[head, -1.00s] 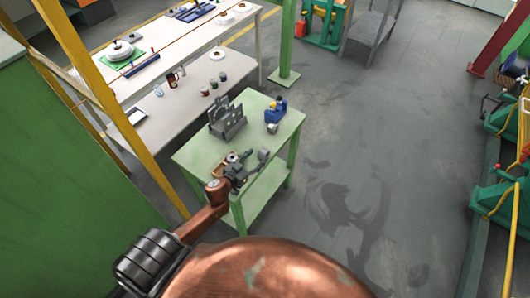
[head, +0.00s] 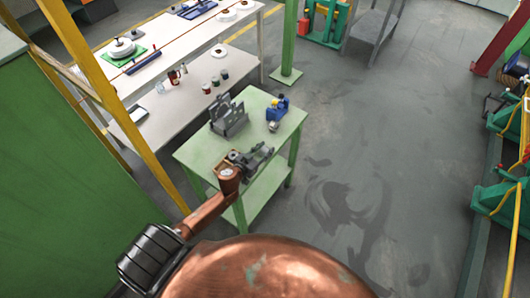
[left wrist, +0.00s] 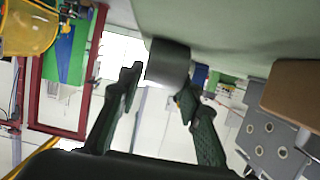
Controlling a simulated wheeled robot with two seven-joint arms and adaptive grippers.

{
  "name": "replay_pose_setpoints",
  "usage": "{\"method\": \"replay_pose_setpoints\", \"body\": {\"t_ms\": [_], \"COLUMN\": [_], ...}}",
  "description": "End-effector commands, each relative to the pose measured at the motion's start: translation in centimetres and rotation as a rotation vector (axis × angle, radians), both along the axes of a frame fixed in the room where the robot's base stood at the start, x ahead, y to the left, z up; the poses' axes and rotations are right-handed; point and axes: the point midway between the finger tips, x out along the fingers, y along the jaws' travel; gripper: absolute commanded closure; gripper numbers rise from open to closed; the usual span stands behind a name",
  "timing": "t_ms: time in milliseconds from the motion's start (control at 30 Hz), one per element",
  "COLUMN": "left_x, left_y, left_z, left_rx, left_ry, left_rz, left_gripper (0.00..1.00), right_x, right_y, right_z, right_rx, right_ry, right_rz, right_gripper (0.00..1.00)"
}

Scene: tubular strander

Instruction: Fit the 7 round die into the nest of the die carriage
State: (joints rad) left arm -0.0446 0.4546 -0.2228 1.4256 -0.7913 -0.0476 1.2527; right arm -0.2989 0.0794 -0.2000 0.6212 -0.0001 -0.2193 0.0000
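The die carriage (head: 229,118) is a grey piece with upright plates on the green table (head: 200,152). My left gripper (head: 264,151) is low over the near right part of this table. In the left wrist view a dark grey round die (left wrist: 168,64) stands against the table surface, at the tips of the left gripper (left wrist: 158,86). Its fingers are spread, one on each side of the die, with a gap at the left finger. Contact at the right finger is unclear. Any number on the die cannot be read. My right gripper is not in view.
A small grey cylinder (head: 273,127) and a blue item with a yellow part (head: 277,110) stand near the table's right edge. A white bench (head: 190,45) stands behind. Floor to the right is clear.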

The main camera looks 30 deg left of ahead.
Motion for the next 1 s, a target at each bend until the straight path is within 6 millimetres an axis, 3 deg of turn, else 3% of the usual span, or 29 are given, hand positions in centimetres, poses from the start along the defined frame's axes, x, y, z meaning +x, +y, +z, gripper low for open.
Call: {"method": "replay_pose_setpoints", "body": {"t_ms": [433,1000], "left_x": [-0.02,0.08], "left_y": [0.01,-0.02], "left_z": [0.0,0.71], "left_rx": [0.0,0.001], "left_ry": [0.0,-0.004], "left_rz": [0.0,-0.002], "left_gripper": [1.0,1.0], "right_x": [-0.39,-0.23], "right_y": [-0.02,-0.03], "right_z": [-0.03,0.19], "right_rx": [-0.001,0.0], "right_ry": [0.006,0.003], "right_rz": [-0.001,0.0], "right_gripper": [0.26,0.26]}}
